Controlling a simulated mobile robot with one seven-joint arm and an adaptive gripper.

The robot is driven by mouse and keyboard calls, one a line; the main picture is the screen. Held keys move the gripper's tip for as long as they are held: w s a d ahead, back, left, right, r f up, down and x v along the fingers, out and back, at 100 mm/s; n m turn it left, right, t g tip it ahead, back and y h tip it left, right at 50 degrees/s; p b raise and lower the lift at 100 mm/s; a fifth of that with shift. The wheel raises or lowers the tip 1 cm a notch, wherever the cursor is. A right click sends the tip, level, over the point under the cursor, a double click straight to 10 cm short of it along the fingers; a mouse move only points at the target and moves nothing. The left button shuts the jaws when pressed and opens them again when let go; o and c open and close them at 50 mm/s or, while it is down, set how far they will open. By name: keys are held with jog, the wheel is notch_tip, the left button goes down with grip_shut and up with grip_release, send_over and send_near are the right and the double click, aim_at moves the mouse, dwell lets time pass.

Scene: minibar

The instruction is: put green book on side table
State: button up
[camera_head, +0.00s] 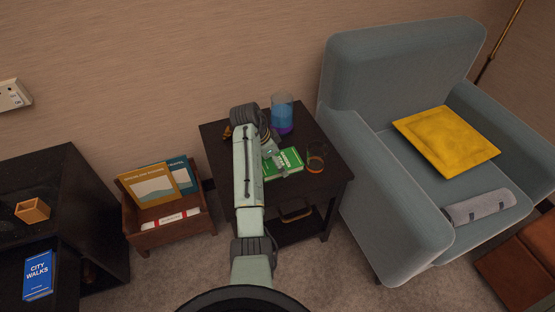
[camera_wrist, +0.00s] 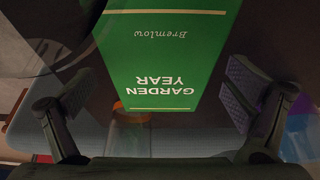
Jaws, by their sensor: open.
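The green book (camera_head: 288,161) lies flat on the dark side table (camera_head: 335,172), near the middle of its top. In the wrist view its cover (camera_wrist: 165,55) reads "Garden Year". My gripper (camera_head: 276,160) is over the book, with its arm covering the book's left part in the head view. In the wrist view my gripper's fingers (camera_wrist: 160,100) are spread wide, one on each side of the book's near end, with nothing held between them. Whether the fingers touch the book cannot be told.
A glass with an orange band (camera_head: 316,157) stands right of the book, and a blue and purple vessel (camera_head: 282,112) behind it. A wooden crate (camera_head: 172,235) with books is left of the table. A blue-grey armchair (camera_head: 375,190) stands close on the right.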

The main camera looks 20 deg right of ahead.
jog(key=shift+r, duration=0.1)
jog(key=p+v, duration=0.2)
jog(key=v, duration=1)
